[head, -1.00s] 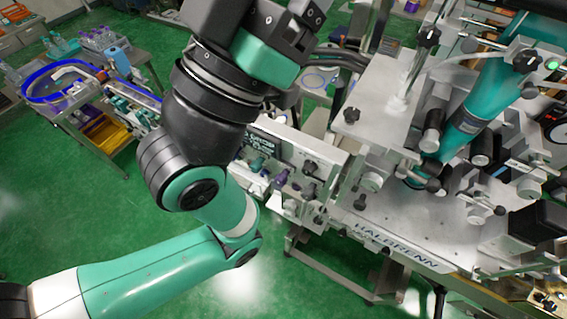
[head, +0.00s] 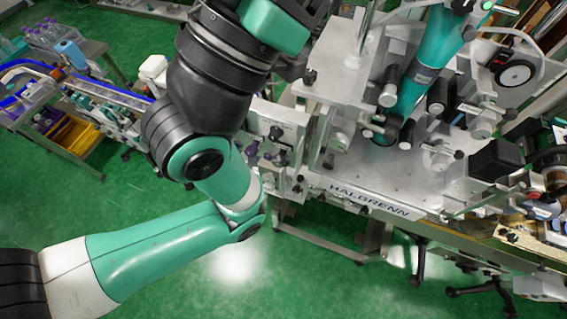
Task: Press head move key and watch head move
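The sleeve applicator fills the centre and right of the head view, with its grey base plate marked HALBRENN (head: 370,201). I cannot make out a head move key; my arm hides part of the machine's left panel.
A cart (head: 85,150) with a blue-edged conveyor and a yellow tray (head: 75,135) stands at the left. Small bottles (head: 52,33) stand behind it. A black-rimmed reel (head: 515,70) sits at the upper right. The green floor (head: 330,275) is clear in front of the machine.

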